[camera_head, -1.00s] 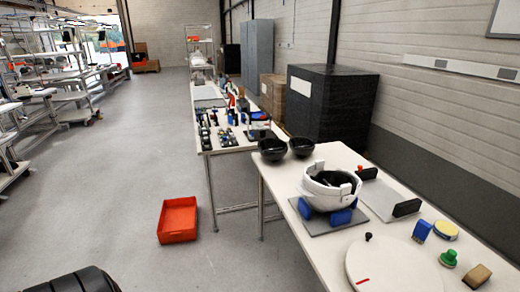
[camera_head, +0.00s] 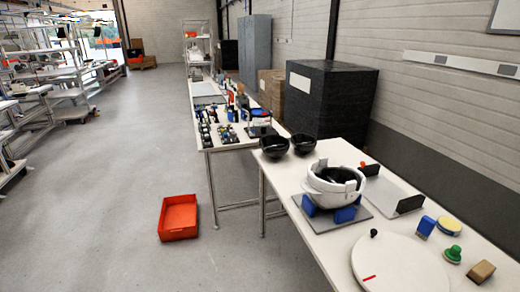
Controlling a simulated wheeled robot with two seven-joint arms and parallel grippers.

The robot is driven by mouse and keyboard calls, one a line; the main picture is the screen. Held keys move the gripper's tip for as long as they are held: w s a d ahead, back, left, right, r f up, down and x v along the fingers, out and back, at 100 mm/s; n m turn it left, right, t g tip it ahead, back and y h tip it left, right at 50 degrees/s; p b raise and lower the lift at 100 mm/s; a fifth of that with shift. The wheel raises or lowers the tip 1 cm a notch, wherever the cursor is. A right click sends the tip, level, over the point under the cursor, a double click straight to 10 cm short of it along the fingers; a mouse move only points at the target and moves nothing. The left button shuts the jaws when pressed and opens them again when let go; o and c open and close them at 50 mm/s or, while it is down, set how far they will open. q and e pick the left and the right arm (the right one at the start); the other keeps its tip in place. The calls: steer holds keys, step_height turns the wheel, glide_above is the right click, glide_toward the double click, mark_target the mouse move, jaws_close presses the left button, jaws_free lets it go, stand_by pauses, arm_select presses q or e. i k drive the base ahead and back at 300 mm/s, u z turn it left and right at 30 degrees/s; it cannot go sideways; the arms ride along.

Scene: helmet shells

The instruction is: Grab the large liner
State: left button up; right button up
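Two black bowl-shaped pieces stand side by side at the near table's far left corner: a left bowl (camera_head: 274,147) and a right bowl (camera_head: 304,145). They look similar in size, and I cannot tell which of them, if either, is the large liner. A white helmet shell (camera_head: 333,197) with a dark inside sits open side up on blue supports (camera_head: 346,214) over a grey plate (camera_head: 362,215). Neither of my grippers is in view.
The near table (camera_head: 317,241) carries a round white disc (camera_head: 400,268), a green knob (camera_head: 453,254), a tan block (camera_head: 481,271) and a yellow-topped disc (camera_head: 448,226). A red crate (camera_head: 178,218) lies on the floor. A black-wrapped stack (camera_head: 331,104) stands behind.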

mark_target(275, 147)
steer(key=u, duration=1.05)
steer(key=i, duration=3.05)
steer(key=z, duration=3.4)
